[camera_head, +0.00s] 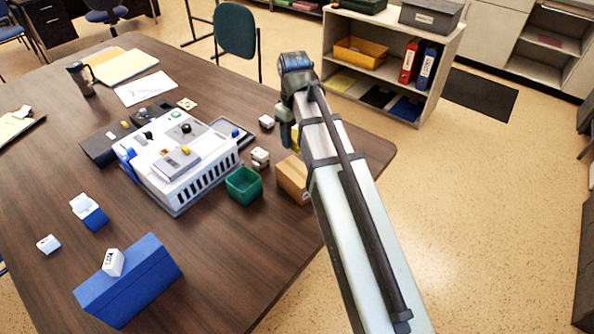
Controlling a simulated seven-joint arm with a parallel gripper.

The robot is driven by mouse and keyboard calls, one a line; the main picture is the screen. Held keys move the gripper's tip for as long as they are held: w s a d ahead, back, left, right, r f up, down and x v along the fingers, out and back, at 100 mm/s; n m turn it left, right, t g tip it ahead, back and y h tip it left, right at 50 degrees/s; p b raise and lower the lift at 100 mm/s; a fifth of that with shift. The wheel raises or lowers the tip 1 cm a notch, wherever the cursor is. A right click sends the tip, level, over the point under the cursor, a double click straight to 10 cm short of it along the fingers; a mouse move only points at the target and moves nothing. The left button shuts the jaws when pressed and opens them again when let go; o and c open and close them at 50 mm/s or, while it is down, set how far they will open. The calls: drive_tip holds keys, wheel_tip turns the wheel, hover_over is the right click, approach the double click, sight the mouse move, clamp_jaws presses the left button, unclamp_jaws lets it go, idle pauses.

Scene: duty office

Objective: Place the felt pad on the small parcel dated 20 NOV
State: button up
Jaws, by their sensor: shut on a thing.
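My gripper (290,134) is at the far end of my arm, over the right part of the table, and my arm largely hides it. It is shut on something. A bit of yellow (295,139) shows there; I cannot tell for sure whether it is the felt pad. Several small white boxes with dark print stand about: one near the gripper (266,121), one by the green bin (260,157), one at the left (48,244), one on a blue block (80,203) and one on a large blue box (113,262). No date is legible, so I cannot tell which is 20 NOV.
A brown carton (292,178) stands beside my arm, next to the green bin (243,185). A white machine (180,165) fills the middle of the table (215,265). The front right tabletop is clear.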

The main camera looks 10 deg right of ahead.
sight(295, 170)
drive_tip(key=shift+s+n, duration=0.15)
drive_tip(key=shift+n, duration=0.55)
drive_tip(key=shift+f, duration=5)
drive_tip(key=shift+f, duration=0.2)
drive_tip(key=o, duration=1)
drive_tip(key=shift+r, duration=0.15)
wheel_tip(295, 170, up, 12)
drive_tip(key=shift+r, duration=0.1)
